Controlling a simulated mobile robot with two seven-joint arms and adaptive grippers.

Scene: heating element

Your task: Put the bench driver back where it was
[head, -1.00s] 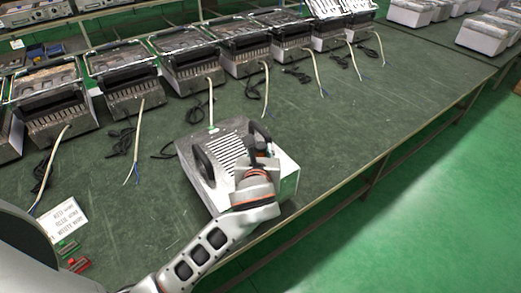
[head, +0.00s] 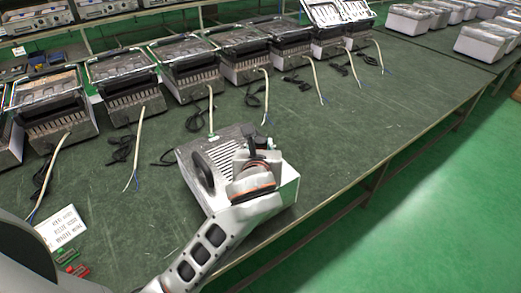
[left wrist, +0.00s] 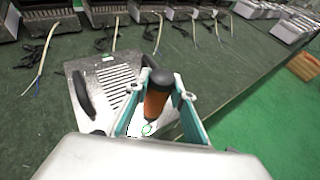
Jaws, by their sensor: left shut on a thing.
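The bench driver (left wrist: 158,95), with an orange and black handle, stands roughly upright between the teal fingers of my left gripper (left wrist: 163,82) in the left wrist view. The gripper is shut on it. In the head view my left gripper (head: 258,150) is over the right part of a silver slotted heating unit (head: 222,157), and the driver is mostly hidden there. The driver's lower end is hard to make out, so I cannot tell whether it touches the unit. My right gripper is not in view.
The green bench (head: 330,120) has a row of similar units (head: 190,70) with loose cables along the back. A white printed card (head: 60,228) and small red and green pieces (head: 70,262) lie at the front left. The bench's front edge is close to the unit.

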